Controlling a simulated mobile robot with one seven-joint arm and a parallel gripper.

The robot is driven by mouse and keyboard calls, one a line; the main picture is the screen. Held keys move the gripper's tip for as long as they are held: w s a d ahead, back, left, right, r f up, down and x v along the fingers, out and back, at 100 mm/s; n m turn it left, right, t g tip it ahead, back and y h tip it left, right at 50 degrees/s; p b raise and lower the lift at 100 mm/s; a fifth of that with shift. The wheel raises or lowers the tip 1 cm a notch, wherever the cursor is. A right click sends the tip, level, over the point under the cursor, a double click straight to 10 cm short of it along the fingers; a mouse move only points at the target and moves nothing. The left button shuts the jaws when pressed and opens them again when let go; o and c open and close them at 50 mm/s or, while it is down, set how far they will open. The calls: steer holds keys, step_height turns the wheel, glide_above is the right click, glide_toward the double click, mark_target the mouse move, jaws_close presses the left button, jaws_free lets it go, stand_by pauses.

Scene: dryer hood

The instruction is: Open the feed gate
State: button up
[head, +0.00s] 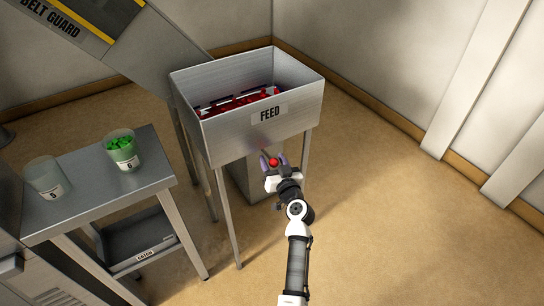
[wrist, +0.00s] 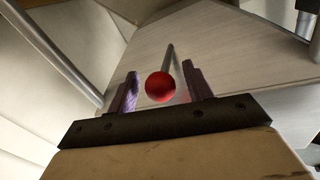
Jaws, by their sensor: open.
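The feed hopper (head: 235,135) is a metal bin on legs with a FEED label, standing in the middle of the head view. A red ball knob (head: 273,162) shows just below its front edge. In the wrist view the red knob (wrist: 160,87) sits on the end of a thin metal rod (wrist: 169,58) that runs back towards a metal surface. My gripper (head: 274,158) is open, with its fingers on either side of the knob. A gap shows between the knob and each finger in the wrist view. The gate plate itself cannot be made out.
Red pieces (head: 238,101) lie in the hopper. A metal side table (head: 92,185) on the left holds a cup of green pieces (head: 122,150) and a clear cup (head: 48,178). A dark tray (head: 145,242) sits below. The floor (head: 400,220) to the right is clear.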

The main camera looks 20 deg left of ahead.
steer(key=shift+w+a, duration=0.45)
steer(key=shift+d, duration=0.1)
jaws_close()
